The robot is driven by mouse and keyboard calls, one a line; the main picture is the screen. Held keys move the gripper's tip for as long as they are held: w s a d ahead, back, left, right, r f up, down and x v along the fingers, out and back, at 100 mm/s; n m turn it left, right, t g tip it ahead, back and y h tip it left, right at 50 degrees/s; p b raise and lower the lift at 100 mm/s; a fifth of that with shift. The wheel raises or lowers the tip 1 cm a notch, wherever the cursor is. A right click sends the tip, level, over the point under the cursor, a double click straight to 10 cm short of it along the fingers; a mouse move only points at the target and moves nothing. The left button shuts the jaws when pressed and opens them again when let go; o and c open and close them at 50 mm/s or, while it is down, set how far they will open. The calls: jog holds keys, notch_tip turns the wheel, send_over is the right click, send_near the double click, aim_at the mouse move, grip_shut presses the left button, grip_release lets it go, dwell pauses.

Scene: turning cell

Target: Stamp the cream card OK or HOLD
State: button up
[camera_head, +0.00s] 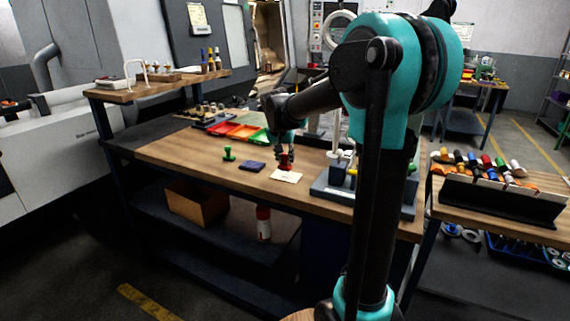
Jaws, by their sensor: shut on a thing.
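The cream card (287,176) lies flat near the front edge of the wooden workbench. My gripper (286,155) points down over the card's back edge and is shut on a red stamp (285,166). The red stamp is upright at the card; I cannot tell whether it touches the card or is just above it. A green stamp (229,154) stands on the bench to the left. A dark blue ink pad (251,166) lies between the green stamp and the card. Any mark on the card is too small to make out.
Red, orange and green trays (241,131) lie behind the stamps. A grey fixture (334,186) stands right of the card, partly hidden by my arm. The workbench (180,149) is clear at its front left. A side table (448,213) with coloured rolls stands at the right.

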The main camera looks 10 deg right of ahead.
aim_at(285, 153)
jog(key=shift+r, duration=1.8)
